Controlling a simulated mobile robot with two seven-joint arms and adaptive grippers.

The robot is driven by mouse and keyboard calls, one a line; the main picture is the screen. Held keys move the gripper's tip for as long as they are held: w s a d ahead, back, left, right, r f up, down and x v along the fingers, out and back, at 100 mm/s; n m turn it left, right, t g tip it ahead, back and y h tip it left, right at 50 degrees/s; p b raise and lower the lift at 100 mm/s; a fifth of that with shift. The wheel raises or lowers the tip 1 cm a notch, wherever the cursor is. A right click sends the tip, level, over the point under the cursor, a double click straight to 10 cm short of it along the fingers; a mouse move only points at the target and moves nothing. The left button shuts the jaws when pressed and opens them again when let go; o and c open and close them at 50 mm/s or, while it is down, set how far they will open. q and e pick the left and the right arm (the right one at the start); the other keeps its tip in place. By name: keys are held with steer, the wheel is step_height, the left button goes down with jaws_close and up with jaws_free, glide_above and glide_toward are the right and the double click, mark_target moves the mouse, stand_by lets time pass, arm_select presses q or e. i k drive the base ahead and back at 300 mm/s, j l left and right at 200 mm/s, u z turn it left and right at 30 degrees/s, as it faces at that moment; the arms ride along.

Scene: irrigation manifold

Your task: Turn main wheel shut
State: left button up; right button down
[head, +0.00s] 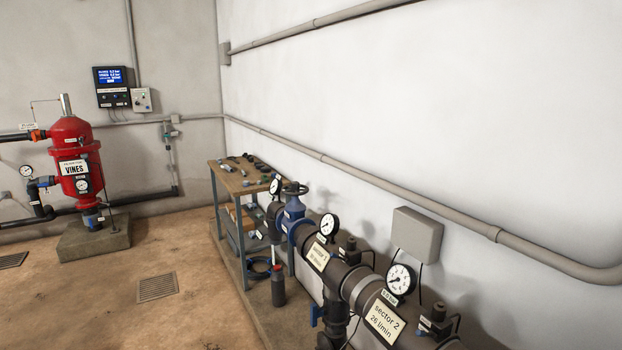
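Whether the valve is open or closed cannot be told from here. Neither of my grippers is in view.
The manifold (335,272) runs along the right wall with several gauges and sector signs. A wooden workbench (228,182) with small tools stands behind the wheel. A red filter tank (76,158) stands at left. Brown floor (120,318) with a drain grate (157,287) is free.

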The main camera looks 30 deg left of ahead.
mark_target(294, 185)
steer(key=i+j+z, duration=0.1)
steer(key=j, duration=0.25)
steer(key=i+j+z, duration=0.2)
steer(key=j, duration=0.5)
steer(key=i+j, duration=0.15)
steer(key=j, duration=0.2)
steer(key=i+j, duration=0.1)
steer(key=j, duration=0.25)
steer(key=i+j, duration=0.15)
steer(key=j, duration=0.15)
steer(key=i+j, duration=0.1)
steer(key=j, duration=0.25)
steer(key=i+j+z, duration=0.1)
steer(key=j, duration=0.25)
steer(key=i+j, duration=0.15)
steer(key=j, duration=0.2)
